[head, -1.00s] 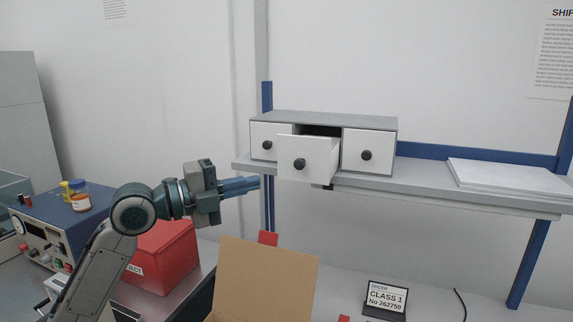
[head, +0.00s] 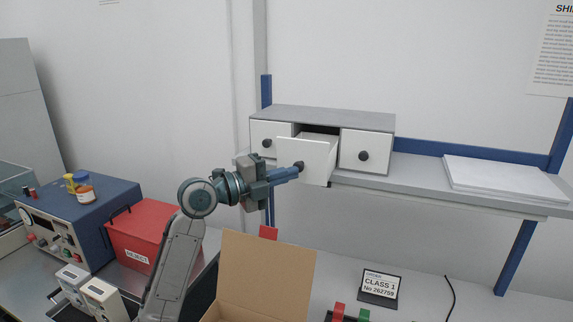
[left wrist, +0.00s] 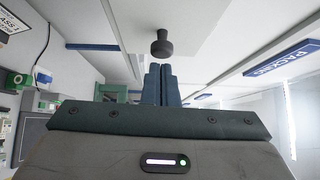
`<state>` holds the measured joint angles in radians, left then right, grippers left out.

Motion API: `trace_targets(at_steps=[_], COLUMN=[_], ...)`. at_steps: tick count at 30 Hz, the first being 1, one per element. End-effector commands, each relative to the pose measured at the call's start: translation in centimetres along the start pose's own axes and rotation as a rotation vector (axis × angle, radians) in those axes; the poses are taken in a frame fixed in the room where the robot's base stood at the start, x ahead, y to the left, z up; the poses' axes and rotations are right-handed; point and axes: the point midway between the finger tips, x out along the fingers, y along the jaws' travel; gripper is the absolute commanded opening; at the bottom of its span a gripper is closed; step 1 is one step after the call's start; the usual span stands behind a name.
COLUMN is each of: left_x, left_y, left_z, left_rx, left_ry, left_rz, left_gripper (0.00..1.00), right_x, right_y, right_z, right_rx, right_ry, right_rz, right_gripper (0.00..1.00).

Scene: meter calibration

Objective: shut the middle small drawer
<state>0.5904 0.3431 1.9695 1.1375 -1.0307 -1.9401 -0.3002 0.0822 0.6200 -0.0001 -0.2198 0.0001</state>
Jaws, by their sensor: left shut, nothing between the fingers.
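The middle small drawer (head: 310,156) is pulled out from the grey-topped drawer unit (head: 320,115) on the shelf. Its white front has a dark round knob, partly hidden behind my fingertips in the head view; the knob (left wrist: 162,45) shows whole in the left wrist view, just ahead of the fingers. My left gripper (head: 293,172) is shut and empty, its fingertips at the drawer front by the knob. Whether they touch it I cannot tell. The left fingers (left wrist: 161,85) lie together in the left wrist view. My right gripper is not in view.
The left drawer (head: 261,140) and right drawer (head: 367,150) are closed. A paper stack (head: 505,178) lies on the shelf at right. Below stand an open cardboard box (head: 262,275), a red bin (head: 145,240) and an order sign (head: 380,287).

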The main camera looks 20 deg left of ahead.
Motion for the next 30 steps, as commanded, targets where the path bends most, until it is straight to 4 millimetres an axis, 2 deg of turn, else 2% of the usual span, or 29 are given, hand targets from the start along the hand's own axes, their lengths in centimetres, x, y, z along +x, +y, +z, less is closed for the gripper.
trace_targets(at_steps=[15, 20, 30], left_x=[0.6, 1.9, 6.6], left_y=[0.2, 0.7, 0.9], left_z=[0.5, 1.8, 5.9], left_rx=[0.0, 0.0, -0.001], left_ry=[0.0, -0.002, 0.0], left_rz=[-0.002, -0.004, -0.003], left_gripper=[0.0, 0.0, 0.0], right_x=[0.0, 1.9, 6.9], right_y=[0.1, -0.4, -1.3], right_z=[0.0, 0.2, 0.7], right_rx=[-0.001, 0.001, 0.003], right_ry=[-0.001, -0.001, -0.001], right_rz=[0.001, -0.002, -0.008], right_gripper=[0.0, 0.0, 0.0])
